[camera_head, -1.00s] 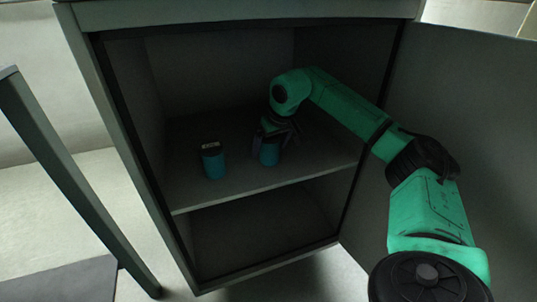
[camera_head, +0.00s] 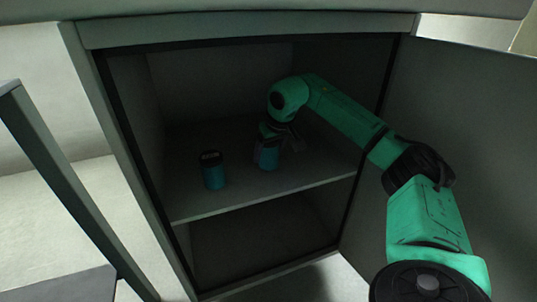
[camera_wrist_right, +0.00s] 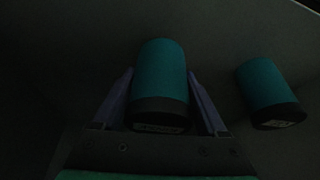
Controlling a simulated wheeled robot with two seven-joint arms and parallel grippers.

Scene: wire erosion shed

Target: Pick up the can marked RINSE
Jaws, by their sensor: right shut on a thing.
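Two teal cans with dark tops are inside the cabinet. The left can (camera_head: 213,172) stands upright on the shelf. The right can (camera_head: 267,155) is in my right gripper (camera_head: 274,140), which is shut on it. In the right wrist view, the held can (camera_wrist_right: 160,78) lies between the two fingers of my right gripper (camera_wrist_right: 160,90), and the other can (camera_wrist_right: 268,88) is apart on the right. Each can has a pale label on its dark top, too small and dim to read, so I cannot tell which is marked RINSE. My left gripper is not in view.
The open cabinet has a shelf (camera_head: 270,193) with an empty space below. Its side wall (camera_head: 133,135) is left of the cans. The open door (camera_head: 465,130) is at the right, beside my right arm. A grey frame post (camera_head: 60,175) stands at the left.

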